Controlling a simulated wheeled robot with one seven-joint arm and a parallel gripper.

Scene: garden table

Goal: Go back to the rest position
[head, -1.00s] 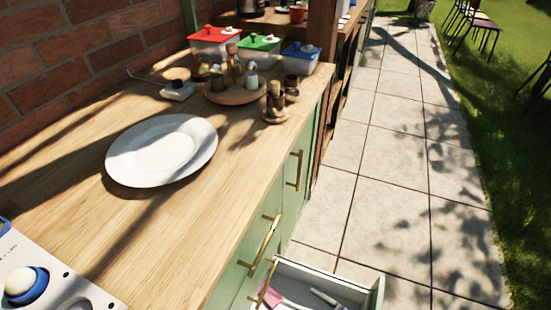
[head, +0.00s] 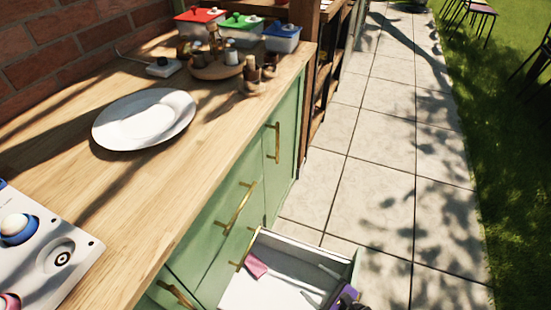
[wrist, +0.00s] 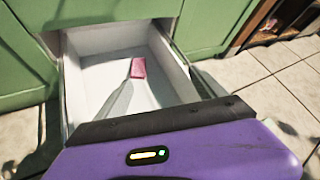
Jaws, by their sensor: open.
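My gripper (head: 311,279) shows at the bottom of the head view, with part of its purple body and two pale grey fingers over the open drawer (head: 357,266). In the wrist view my gripper (wrist: 160,69) has its fingers spread apart, with nothing between them that it holds. The drawer (wrist: 72,85) is white inside and pulled out from the green cabinet. A small pink item (wrist: 138,67) lies in it towards the back and also shows in the head view (head: 256,265). The pink item looks apart from the fingers, though the left fingertip overlaps it in the wrist view.
The wooden counter (head: 150,190) carries a white oval plate (head: 145,118), a round wooden tray (head: 215,70) of bottles and shakers, and lidded boxes. A white panel with knobs (head: 50,250) is at lower left. Paved floor (head: 385,150) lies clear to the right.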

